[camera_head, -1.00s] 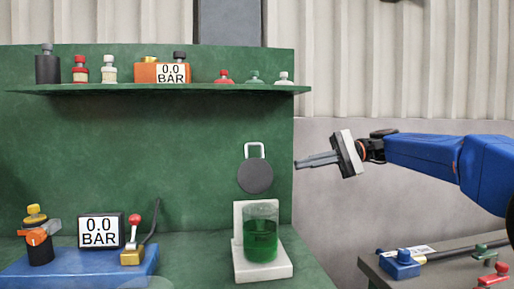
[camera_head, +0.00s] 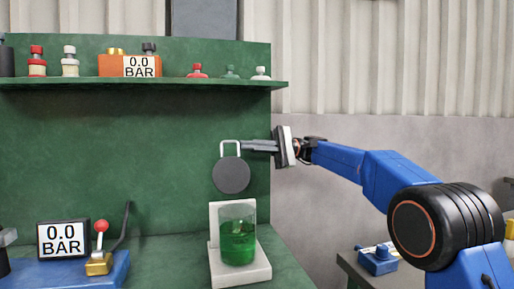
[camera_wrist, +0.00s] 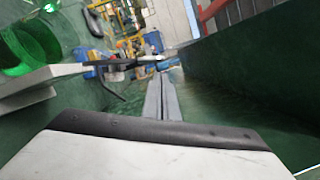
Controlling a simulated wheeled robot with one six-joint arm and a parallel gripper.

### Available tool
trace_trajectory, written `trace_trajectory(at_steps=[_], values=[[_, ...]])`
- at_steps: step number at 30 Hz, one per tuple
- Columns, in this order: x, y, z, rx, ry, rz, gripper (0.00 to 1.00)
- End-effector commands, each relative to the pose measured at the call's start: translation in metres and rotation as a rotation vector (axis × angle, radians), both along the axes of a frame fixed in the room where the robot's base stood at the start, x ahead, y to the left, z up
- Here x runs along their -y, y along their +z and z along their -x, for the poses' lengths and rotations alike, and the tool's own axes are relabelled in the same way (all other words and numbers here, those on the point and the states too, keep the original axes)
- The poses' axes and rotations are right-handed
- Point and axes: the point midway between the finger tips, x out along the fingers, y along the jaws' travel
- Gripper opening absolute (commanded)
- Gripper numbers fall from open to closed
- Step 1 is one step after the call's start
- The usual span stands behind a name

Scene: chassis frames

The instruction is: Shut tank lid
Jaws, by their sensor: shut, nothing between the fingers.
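The tank (camera_head: 238,242) is a clear beaker of green liquid on a white stand (camera_head: 258,268). Its lid (camera_head: 231,175) is a dark round disc standing upright above the tank, so the tank is open on top. A pale loop handle (camera_head: 230,143) rises from the lid's upper edge. My gripper (camera_head: 246,145) is shut and empty, its fingertips pointing left beside the handle's right side. I cannot tell whether they touch it. In the wrist view the closed fingers (camera_wrist: 162,98) are in the middle, and the tank (camera_wrist: 27,43) is at upper left.
A green back panel (camera_head: 130,160) stands behind the tank, with a shelf (camera_head: 200,84) of bottles and a gauge above. A second gauge (camera_head: 64,239) and a red-knobbed lever (camera_head: 100,245) sit at lower left. A side table (camera_head: 360,272) is at lower right.

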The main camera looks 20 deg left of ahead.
Motion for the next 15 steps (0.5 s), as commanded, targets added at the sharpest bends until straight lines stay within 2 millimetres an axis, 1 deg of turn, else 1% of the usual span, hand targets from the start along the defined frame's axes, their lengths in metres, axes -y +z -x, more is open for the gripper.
trace_trajectory(at_steps=[1, 3, 6, 10, 15], values=[[-0.006, 0.002, 0.007, 0.000, 0.001, 0.000, 0.00], [-0.014, 0.003, 0.015, 0.000, 0.002, 0.000, 0.00], [-0.023, 0.004, 0.022, 0.000, 0.000, 0.000, 0.00], [-0.030, 0.005, 0.030, 0.001, 0.000, 0.001, 0.00], [-0.034, 0.005, 0.033, 0.000, -0.001, 0.000, 0.00]])
